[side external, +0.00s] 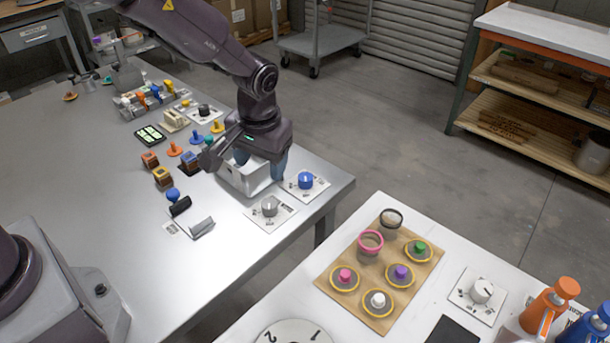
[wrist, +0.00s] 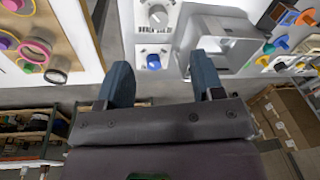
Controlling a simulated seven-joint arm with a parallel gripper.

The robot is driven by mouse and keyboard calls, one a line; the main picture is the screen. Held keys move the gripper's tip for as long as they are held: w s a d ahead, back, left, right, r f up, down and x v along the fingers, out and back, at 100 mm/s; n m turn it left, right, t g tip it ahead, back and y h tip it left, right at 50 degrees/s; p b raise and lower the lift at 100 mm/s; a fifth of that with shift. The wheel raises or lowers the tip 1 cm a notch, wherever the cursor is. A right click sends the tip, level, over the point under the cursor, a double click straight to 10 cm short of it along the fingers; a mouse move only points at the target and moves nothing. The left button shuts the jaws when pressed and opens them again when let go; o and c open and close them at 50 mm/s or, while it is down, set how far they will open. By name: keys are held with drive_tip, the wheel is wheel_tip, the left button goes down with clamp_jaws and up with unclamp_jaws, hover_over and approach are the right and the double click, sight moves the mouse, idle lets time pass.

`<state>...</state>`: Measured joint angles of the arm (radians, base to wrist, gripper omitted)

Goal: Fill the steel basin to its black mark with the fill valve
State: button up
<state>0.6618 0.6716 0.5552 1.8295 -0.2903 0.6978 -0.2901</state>
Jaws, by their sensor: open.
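The steel basin (side external: 236,182) is an open box near the table's right edge, partly hidden behind my gripper. It also shows in the wrist view (wrist: 246,50), right of the fingers. A blue knob (side external: 305,181) on a white plate is beside it; it also shows in the wrist view (wrist: 153,62). A grey knob (side external: 269,206) on another plate is in front, also in the wrist view (wrist: 157,15). I cannot read which is the fill valve. My gripper (side external: 260,167) is open and empty, fingers down by the basin. The black mark and water level cannot be made out.
A black bar (side external: 180,206) and a grey holder (side external: 201,227) lie left of the grey knob. Colored pegs and small blocks stand behind the basin. A white table (side external: 290,290) at the right holds a board (side external: 335,255) with cups and colored knobs. The front steel tabletop is clear.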

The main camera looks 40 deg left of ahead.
drive_tip(key=w+f+n+t+y, duration=0.1)
drive_tip(key=w+f, duration=0.2)
drive_tip(key=w, duration=0.2)
drive_tip(key=n+t, duration=0.2)
approach(305, 177)
drive_tip(key=x, duration=0.9)
drive_tip(key=shift+w+f, duration=0.1)
drive_tip(key=shift+f, duration=0.1)
drive_tip(key=shift+c, duration=0.4)
drive_tip(key=c, duration=0.8)
drive_tip(key=shift+a+m+h, duration=0.15)
drive_tip(key=shift+m+h, duration=0.35)
drive_tip(key=shift+m, duration=0.4)
drive_tip(key=shift+c, duration=0.2)
drive_tip(key=shift+m+h, duration=0.3)
drive_tip(key=shift+m, duration=0.6)
